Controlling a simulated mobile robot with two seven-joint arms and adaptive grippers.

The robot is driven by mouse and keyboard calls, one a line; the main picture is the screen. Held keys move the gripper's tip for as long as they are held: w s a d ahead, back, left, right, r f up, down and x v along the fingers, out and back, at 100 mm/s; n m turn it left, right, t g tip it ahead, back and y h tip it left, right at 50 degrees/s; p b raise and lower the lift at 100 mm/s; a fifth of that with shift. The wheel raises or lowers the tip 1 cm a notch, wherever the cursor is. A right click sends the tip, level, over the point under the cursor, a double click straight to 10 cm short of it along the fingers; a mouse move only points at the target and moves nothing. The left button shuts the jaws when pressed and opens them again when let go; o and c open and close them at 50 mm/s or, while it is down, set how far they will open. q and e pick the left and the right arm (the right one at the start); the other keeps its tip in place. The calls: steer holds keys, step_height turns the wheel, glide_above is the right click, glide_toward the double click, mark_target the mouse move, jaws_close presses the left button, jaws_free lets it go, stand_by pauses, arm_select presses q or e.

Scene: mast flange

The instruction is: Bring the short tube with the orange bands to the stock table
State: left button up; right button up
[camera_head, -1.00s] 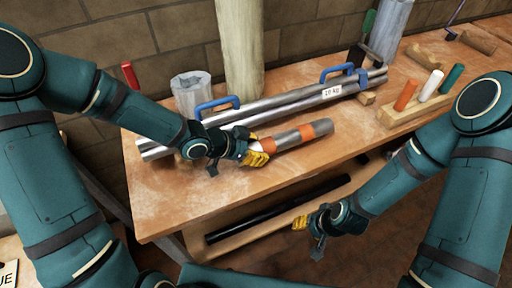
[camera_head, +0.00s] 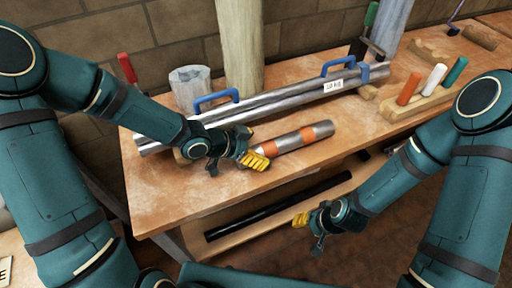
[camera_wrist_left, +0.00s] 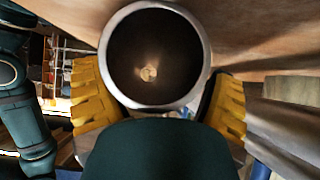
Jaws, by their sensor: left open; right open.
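The short tube (camera_head: 287,140) is grey metal with orange bands and lies on the wooden bench top near its front edge. My left gripper (camera_head: 251,147) is open at the tube's left end. In the left wrist view the tube's round, hollow end (camera_wrist_left: 155,98) faces me. It sits between the two yellow fingers of my left gripper (camera_wrist_left: 160,102), with no clear grip on it. My right gripper (camera_head: 310,224) is open and empty, low in front of the bench. I cannot tell which surface is the stock table.
A long metal tube with blue handles (camera_head: 290,104) and a white label lies behind the short tube. A grey cylinder (camera_head: 190,88) and a pale post (camera_head: 240,45) stand at the back. A wooden block (camera_head: 425,103) with coloured pegs is right. A black tube (camera_head: 280,205) lies below the bench top.

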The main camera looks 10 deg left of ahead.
arm_select(q)
steer(key=v, duration=1.2)
stand_by(0.3)
stand_by(0.5)
